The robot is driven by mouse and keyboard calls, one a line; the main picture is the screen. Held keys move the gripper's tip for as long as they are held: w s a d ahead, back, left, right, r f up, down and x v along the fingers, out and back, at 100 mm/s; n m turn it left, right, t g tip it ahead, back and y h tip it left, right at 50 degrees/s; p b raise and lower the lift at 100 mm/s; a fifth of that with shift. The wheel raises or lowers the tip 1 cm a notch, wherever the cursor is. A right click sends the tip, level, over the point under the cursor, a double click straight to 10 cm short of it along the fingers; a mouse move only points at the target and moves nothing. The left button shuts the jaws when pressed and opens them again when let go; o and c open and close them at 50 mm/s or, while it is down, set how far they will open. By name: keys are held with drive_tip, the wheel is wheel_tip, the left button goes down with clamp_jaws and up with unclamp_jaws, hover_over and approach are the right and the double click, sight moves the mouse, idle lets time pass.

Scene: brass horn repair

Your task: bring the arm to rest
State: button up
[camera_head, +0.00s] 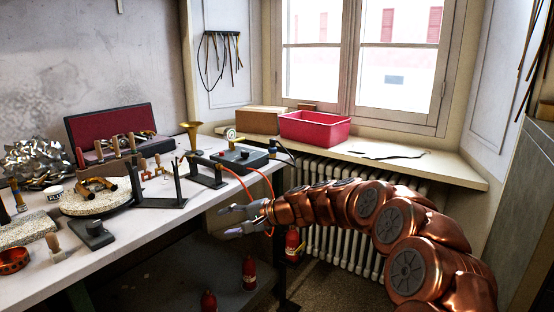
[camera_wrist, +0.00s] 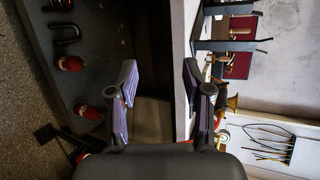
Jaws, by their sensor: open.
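My gripper (camera_head: 240,220) is at the end of my copper-coloured arm, which reaches in from the right in the head view. It hangs in front of the right end of the workbench (camera_head: 130,240). In the wrist view my gripper (camera_wrist: 160,95) shows its two fingers spread apart with nothing between them. The wrist view is turned sideways, with the bench edge behind the right finger.
The bench holds a cork-like round pad (camera_head: 95,200), a dark stand (camera_head: 165,190), a brass horn (camera_head: 190,135) and an open red-lined case (camera_head: 110,130). Red bottles (camera_head: 249,270) stand below. A pink bin (camera_head: 315,128) sits on the sill above a radiator (camera_head: 345,215).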

drive_tip(key=s+d+r+n+g+h+p, duration=0.25)
drive_tip(key=s+r+p, duration=0.2)
drive_tip(key=s, duration=0.55)
drive_tip(key=s+d+r+n+g+h+p, duration=0.15)
drive_tip(key=s+d+r+p, duration=0.3)
drive_tip(key=s, duration=0.65)
drive_tip(key=s+d+r+g+h+p, duration=0.1)
drive_tip(key=s+d+h+p, duration=0.3)
drive_tip(key=s+d, duration=0.8)
drive_tip(key=s+d+r+n+h+p, duration=0.1)
drive_tip(key=s+d+r+h+p, duration=0.2)
drive_tip(key=s+d+p, duration=0.4)
drive_tip(key=s+d+h, duration=0.1)
drive_tip(key=s+d, duration=0.4)
drive_tip(key=s, duration=0.3)
drive_tip(key=shift+g+h, duration=0.4)
